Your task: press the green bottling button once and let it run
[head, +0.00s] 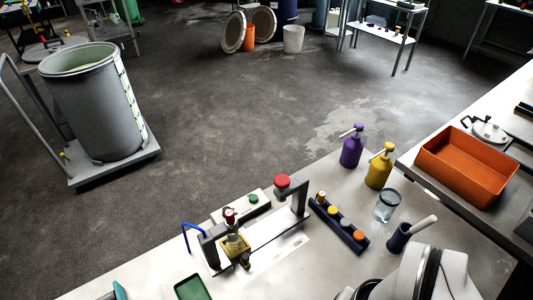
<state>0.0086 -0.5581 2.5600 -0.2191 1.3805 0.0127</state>
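The green button (253,199) sits on a pale box (240,206) at the back of the small bottling station on the bench. A small bottle with a yellow label (235,246) stands at the station's left end, below a red and white fitting (229,216). A white part of my arm shows at the bottom right. My gripper's fingers cannot be seen, and nothing is touching the green button.
A dark rack (339,224) with several coloured caps lies right of the station. Purple (351,150) and yellow (379,168) pump bottles, a clear jar (386,206) and a dark cup with a white rod (400,238) stand farther right. A green tray (192,287) lies in front.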

